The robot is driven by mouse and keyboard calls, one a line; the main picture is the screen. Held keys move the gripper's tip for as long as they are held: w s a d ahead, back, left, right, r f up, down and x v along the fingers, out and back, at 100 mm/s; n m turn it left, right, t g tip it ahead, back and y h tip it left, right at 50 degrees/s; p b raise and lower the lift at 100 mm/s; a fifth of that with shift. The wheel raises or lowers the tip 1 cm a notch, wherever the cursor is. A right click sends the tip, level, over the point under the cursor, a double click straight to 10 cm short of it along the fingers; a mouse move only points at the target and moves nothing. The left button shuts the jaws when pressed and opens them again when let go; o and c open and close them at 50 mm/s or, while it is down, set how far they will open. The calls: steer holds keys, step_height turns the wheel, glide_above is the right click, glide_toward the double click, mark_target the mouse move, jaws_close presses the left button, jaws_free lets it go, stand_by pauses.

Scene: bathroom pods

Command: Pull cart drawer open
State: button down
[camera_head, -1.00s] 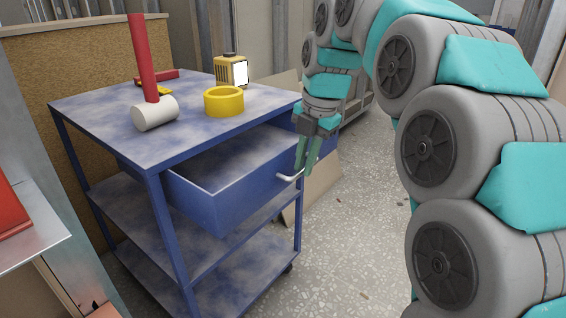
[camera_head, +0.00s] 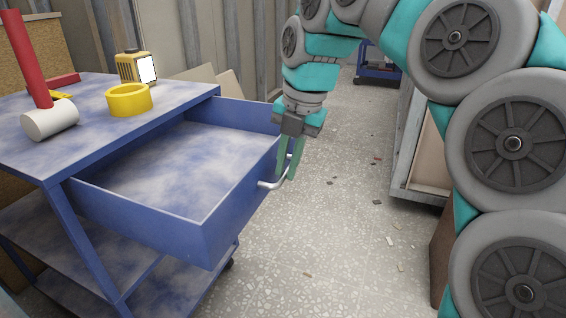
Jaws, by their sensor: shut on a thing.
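The blue cart (camera_head: 52,170) stands at the left. Its drawer (camera_head: 207,237) is pulled well out toward the right, and its mottled grey-blue floor shows empty. A pale bar handle (camera_head: 270,184) sits on the drawer's front face. My gripper (camera_head: 286,175) is at the handle, with its green fingers pointing down and shut on it. The exact contact is partly hidden by the fingers.
On the cart top are a red-handled mallet (camera_head: 48,122), a yellow tape roll (camera_head: 128,100) and a yellow boxy device (camera_head: 138,68). Speckled floor (camera_head: 330,240) is open right of the drawer. A pale cabinet (camera_head: 413,150) stands behind my arm.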

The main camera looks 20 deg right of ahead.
steer(key=c, duration=0.9)
jaws_free()
steer(key=r, duration=0.5)
steer(key=s+d+r, duration=0.1)
steer(key=r, duration=0.1)
steer(key=shift+d+r+p, duration=0.1)
steer(key=shift+r+p, duration=0.25)
